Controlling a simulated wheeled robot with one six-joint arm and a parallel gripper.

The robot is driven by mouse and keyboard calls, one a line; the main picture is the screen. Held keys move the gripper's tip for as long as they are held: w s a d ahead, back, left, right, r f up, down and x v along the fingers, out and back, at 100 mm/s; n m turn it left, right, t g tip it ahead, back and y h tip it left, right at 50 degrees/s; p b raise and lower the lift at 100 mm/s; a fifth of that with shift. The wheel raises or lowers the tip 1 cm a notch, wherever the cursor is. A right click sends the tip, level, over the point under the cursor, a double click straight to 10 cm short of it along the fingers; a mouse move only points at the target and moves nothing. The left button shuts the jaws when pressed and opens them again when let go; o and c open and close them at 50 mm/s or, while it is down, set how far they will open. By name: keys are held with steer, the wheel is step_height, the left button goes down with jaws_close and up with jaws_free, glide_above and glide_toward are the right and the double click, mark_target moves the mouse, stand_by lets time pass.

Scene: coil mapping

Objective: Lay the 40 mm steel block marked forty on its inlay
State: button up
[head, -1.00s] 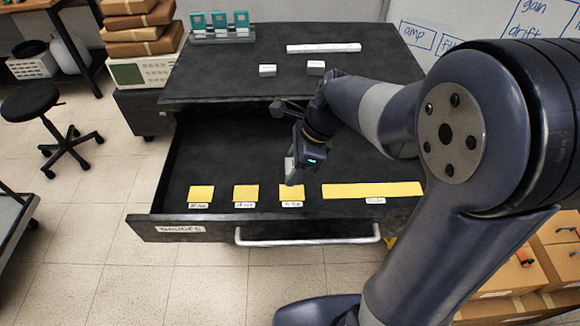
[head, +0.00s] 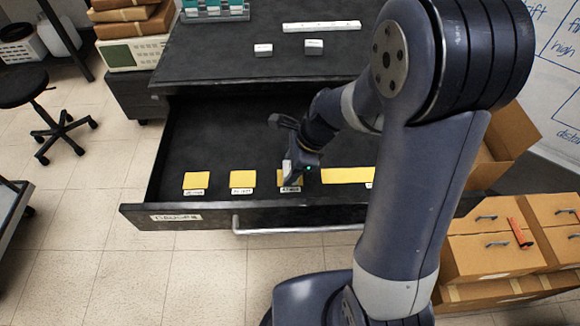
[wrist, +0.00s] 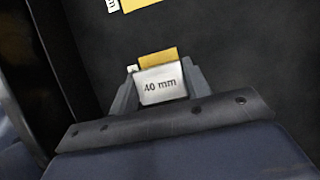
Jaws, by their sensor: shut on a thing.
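The steel block (wrist: 162,86), marked "40 mm", sits between the jaws of my gripper (wrist: 160,88) in the wrist view. In the head view my gripper (head: 296,168) is low inside the open drawer, over the third yellow inlay from the left (head: 285,180). A pale sliver of the block (head: 287,171) shows beside the jaws there. In the wrist view a yellow patch (wrist: 158,57) shows just beyond the block, mostly hidden by it. I cannot tell whether the block touches the inlay.
Two more square inlays (head: 197,180) (head: 243,179) lie to the left, and a long yellow inlay (head: 345,175) lies to the right. The drawer front (head: 170,216) has a handle. Two small blocks (head: 263,50) (head: 314,47) and a long bar (head: 322,26) stand on the top above.

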steer(key=shift+f, duration=0.1)
steer(key=o, duration=1.2)
steer(key=shift+d+r, duration=0.1)
steer(key=shift+r, duration=0.35)
steer(key=v, duration=1.1)
steer(key=shift+r+p, duration=0.2)
steer(key=shift+p, duration=0.25)
steer(key=shift+d, duration=0.15)
